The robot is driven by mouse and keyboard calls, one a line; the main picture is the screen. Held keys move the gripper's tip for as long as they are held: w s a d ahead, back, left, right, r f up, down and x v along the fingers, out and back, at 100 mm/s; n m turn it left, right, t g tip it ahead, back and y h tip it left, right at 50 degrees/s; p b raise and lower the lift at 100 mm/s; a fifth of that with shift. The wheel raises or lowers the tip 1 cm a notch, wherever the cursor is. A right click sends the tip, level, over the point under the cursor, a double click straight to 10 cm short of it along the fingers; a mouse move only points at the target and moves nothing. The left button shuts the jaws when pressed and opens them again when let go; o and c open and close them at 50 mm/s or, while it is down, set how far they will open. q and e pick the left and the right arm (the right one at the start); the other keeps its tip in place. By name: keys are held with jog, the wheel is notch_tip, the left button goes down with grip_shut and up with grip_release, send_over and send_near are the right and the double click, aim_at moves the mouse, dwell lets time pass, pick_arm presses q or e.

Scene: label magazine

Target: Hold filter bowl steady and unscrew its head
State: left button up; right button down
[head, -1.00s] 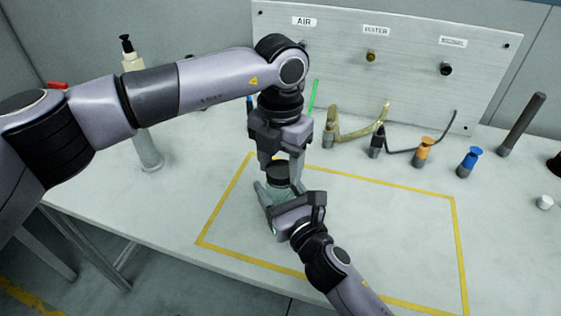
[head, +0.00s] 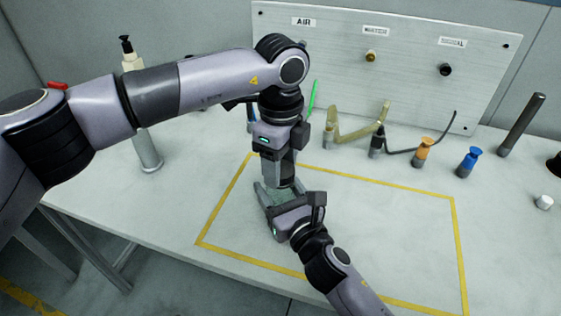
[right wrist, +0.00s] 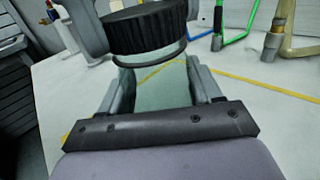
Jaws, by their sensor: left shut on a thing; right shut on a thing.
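The filter bowl (right wrist: 158,88) is a pale green see-through cup, upright inside the yellow outline on the bench. My right gripper (head: 276,196) is shut around the bowl from the front. The filter head (right wrist: 147,28) is a black ribbed cap above the bowl, with a thin dark ring just under it. My left gripper (head: 284,180) points straight down and is shut on the head, one finger on each side in the right wrist view. In the head view the left gripper hides most of the head. I cannot tell whether the head's thread is still engaged.
A panel (head: 400,60) with labelled ports stands at the back. Several hose ends, an orange fitting (head: 424,150) and a blue fitting (head: 469,161) stand before it. A pump bottle (head: 133,60) is behind my left arm. The outlined area (head: 385,230) right of the grippers is clear.

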pick_arm(q)
jog(key=shift+n, duration=1.2)
jog(key=shift+r, duration=0.2)
jog(key=shift+r, duration=0.95)
jog(key=shift+r, duration=0.1)
jog(key=shift+r, duration=1.9)
pick_arm(e)
jog(key=shift+c, duration=0.7)
grip_release()
